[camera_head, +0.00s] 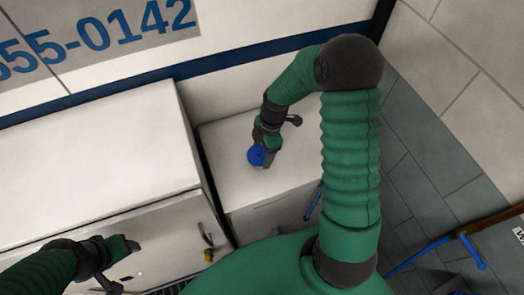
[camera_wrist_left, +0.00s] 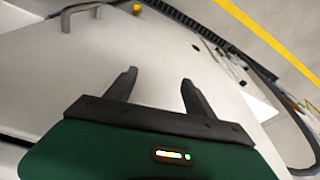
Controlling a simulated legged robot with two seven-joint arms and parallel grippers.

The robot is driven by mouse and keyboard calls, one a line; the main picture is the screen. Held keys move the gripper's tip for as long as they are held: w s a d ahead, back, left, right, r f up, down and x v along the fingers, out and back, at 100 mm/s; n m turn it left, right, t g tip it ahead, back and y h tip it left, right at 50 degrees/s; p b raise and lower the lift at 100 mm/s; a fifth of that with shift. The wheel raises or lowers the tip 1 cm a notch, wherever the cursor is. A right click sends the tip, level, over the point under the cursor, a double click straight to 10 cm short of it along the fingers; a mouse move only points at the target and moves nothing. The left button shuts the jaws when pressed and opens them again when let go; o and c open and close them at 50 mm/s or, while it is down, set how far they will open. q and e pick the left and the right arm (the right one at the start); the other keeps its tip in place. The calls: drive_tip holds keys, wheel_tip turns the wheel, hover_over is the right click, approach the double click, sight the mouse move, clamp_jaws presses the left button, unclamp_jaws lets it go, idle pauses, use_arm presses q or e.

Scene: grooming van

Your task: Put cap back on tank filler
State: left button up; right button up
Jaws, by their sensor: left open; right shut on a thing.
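A round blue cap (camera_head: 256,157) shows over the pale top of the lower white unit, in the middle of the head view. My right gripper (camera_head: 264,148) is shut on it from above. I cannot tell whether the cap touches the surface below. I cannot make out the tank filler; the cap or my gripper may hide it. My left gripper (camera_head: 125,267) is open and empty at the lower left, in front of the taller white cabinet. Its two dark fingers (camera_wrist_left: 158,82) stand apart in the left wrist view, with nothing between them.
The taller white cabinet (camera_head: 95,150) stands left of the lower white unit (camera_head: 225,180). A handle and an orange-yellow knob (camera_head: 208,255) are on the cabinet's front. A blue-ended stand (camera_head: 440,243) is on the right. Grey tiled floor (camera_head: 420,190) shows at right.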

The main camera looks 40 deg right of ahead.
drive_tip(key=o, duration=1)
drive_tip(key=shift+d, duration=0.15)
drive_tip(key=o, duration=0.5)
drive_tip(key=shift+d, duration=0.15)
use_arm(q)
drive_tip(key=shift+d, duration=0.3)
use_arm(e)
drive_tip(key=shift+o, duration=0.2)
use_arm(q)
drive_tip(key=shift+a, duration=0.15)
use_arm(e)
drive_tip(key=shift+o, duration=0.7)
use_arm(q)
drive_tip(key=shift+a, duration=0.1)
use_arm(e)
drive_tip(key=shift+a, duration=0.2)
drive_tip(key=shift+d+r+p, duration=0.1)
drive_tip(key=shift+r+p, duration=1.1)
drive_tip(key=shift+r, duration=0.1)
drive_tip(key=shift+r+p, duration=1.9)
drive_tip(key=shift+r, duration=0.35)
use_arm(q)
drive_tip(key=w+v, duration=0.1)
drive_tip(key=v, duration=0.5)
drive_tip(key=shift+w+r, duration=0.15)
drive_tip(key=shift+r, duration=0.05)
